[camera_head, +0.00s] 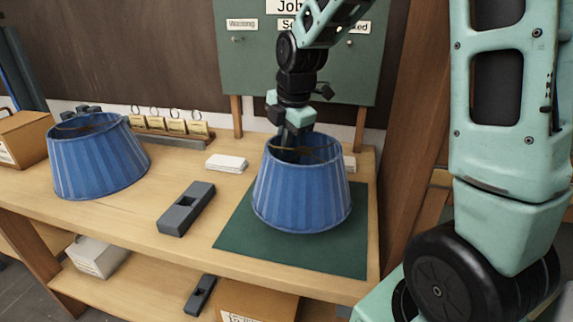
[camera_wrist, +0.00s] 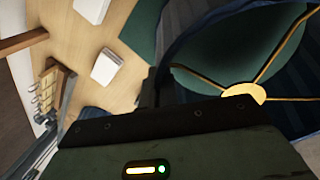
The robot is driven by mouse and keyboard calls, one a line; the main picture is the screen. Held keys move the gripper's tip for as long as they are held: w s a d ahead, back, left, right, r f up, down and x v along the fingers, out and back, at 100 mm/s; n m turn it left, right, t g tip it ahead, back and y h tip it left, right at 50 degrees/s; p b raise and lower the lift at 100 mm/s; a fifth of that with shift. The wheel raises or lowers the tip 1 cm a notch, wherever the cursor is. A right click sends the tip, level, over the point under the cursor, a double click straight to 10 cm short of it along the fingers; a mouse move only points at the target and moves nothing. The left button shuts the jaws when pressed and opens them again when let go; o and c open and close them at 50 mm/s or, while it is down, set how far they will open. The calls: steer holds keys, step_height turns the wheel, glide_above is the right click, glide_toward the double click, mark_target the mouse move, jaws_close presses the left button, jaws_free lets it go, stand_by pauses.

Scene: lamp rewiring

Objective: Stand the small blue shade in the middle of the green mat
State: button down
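The small blue shade (camera_head: 302,190) is upright over the middle of the green mat (camera_head: 235,236), wide end down. It looks to be at mat level, but I cannot tell whether it bears fully on the mat. My gripper (camera_head: 289,140) comes down at its far-left top rim and appears shut on the rim. In the wrist view, the dark fingers (camera_wrist: 149,90) are at the edge of the shade (camera_wrist: 240,62), with its brass-coloured spider fitting inside. The fingertips are partly hidden by the shade. A strip of mat (camera_wrist: 140,32) also shows there.
White card stacks (camera_head: 227,162) and a tag rack (camera_head: 172,135) are behind. A green board (camera_head: 250,80) rises at the back.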

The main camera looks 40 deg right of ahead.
mark_target(284, 157)
steer(key=shift+s+x, duration=0.25)
steer(key=shift+x, duration=0.75)
steer(key=shift+s+x, duration=0.25)
steer(key=shift+x, duration=0.8)
steer(key=shift+f, duration=0.15)
steer(key=c, duration=1.7)
jaws_free()
steer(key=shift+f, duration=0.1)
